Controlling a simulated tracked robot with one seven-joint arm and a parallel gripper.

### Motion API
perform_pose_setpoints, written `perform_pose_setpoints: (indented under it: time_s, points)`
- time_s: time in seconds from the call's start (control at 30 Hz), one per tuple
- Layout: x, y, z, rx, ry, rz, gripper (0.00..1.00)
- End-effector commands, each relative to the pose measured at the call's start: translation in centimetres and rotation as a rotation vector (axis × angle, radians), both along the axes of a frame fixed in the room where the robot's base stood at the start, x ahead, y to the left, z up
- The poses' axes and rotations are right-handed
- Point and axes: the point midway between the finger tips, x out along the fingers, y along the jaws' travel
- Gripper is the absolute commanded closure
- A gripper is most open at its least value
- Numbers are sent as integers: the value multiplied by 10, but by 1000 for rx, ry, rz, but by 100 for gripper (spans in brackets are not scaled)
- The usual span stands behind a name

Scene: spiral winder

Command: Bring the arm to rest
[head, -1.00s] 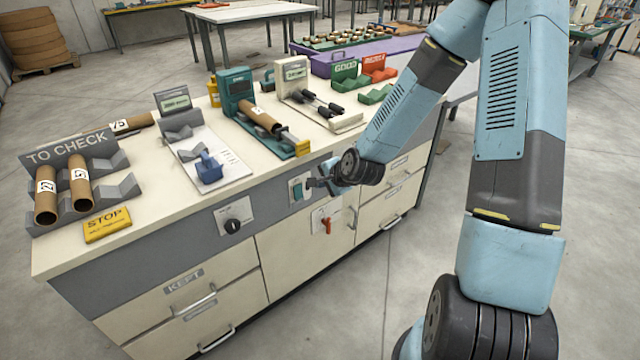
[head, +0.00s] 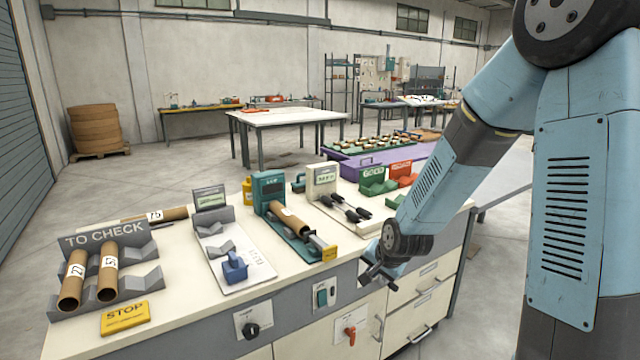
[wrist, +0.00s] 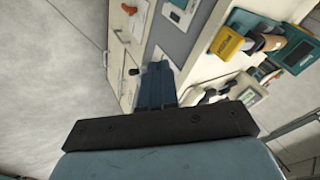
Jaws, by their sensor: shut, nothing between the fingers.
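My gripper (head: 370,276) is in front of the bench's front face, near the right part of the worktop edge. It is shut and empty. In the wrist view its fingers (wrist: 155,78) are together, with the bench front beyond them. My arm comes down from the upper right in the head view, bent at the elbow. The gripper appears to the right of the teal switch (head: 322,296) on the grey front panel, with a gap between them in the picture. I cannot tell how far it is from the panel.
The bench worktop (head: 190,288) carries a TO CHECK rack (head: 105,250) with cardboard tubes, a STOP sign (head: 125,318), a blue block (head: 235,268) and a teal device (head: 270,192). A black knob (head: 251,330) and red handle (head: 350,332) are on the front. Open floor lies left.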

Motion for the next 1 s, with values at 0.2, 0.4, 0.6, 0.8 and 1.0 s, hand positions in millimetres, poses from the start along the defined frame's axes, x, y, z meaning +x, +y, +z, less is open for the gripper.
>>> perform_pose_setpoints:
  time_s: [0.2, 0.4, 0.6, 0.8, 1.0]
  points:
    - [-23, -21, 48, -148, -4, 76, 100]
    - [-50, -39, 91, -259, 2, 136, 100]
    - [-84, -54, 132, -347, 10, 192, 100]
    - [-125, -68, 170, -412, 18, 245, 100]
    - [-171, -81, 202, -455, 24, 305, 100]
